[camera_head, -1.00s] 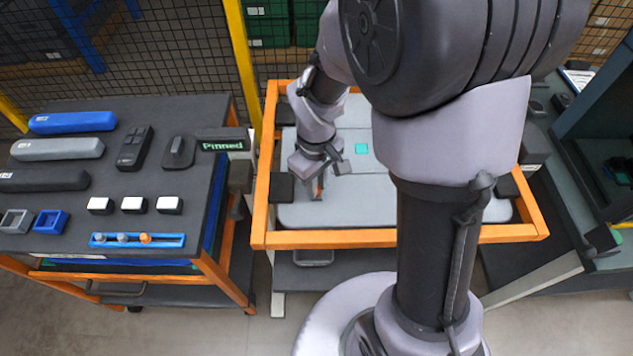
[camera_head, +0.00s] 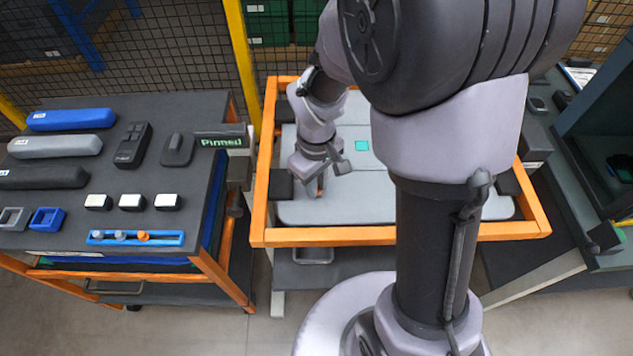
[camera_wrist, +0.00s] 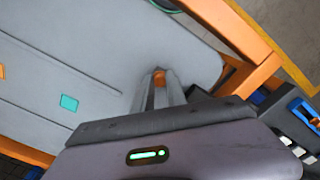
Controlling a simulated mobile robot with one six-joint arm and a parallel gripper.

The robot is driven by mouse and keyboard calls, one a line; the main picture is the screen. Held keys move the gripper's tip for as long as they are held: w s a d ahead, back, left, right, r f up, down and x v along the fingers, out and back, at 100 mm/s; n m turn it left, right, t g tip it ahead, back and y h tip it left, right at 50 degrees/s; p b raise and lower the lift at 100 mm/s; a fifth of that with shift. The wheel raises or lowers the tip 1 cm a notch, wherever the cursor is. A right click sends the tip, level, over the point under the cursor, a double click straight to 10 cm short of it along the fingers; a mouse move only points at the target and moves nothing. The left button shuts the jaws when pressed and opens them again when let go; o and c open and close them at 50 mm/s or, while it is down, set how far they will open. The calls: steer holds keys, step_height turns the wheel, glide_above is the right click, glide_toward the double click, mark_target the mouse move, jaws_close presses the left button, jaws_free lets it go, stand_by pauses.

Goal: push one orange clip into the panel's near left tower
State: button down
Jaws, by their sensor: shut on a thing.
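The grey door panel (camera_head: 370,208) lies flat in the orange frame. My gripper (camera_head: 320,188) points down over the panel's near left part. It is shut on a small orange clip (camera_head: 320,184), of which only a little shows. In the wrist view the orange clip (camera_wrist: 159,76) sits between the tips of my two fingers (camera_wrist: 160,88), close to a corner of the panel (camera_wrist: 100,50). The near left tower is hidden under the clip and fingers. I cannot tell whether the clip touches it.
The orange frame (camera_head: 330,236) surrounds the panel, with dark pads at its corners. A teal square (camera_head: 361,146) marks the panel. The left bench (camera_head: 90,218) holds handles, switches and a blue rack (camera_head: 110,238) with an orange piece. A sign (camera_head: 222,142) reads "Pinned".

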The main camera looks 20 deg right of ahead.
steer(key=c, duration=1.3)
jaws_free()
step_height(320, 180, up, 17)
steer(key=p, duration=0.6)
steer(key=shift+r+p, duration=0.2)
steer(key=shift+p, duration=0.2)
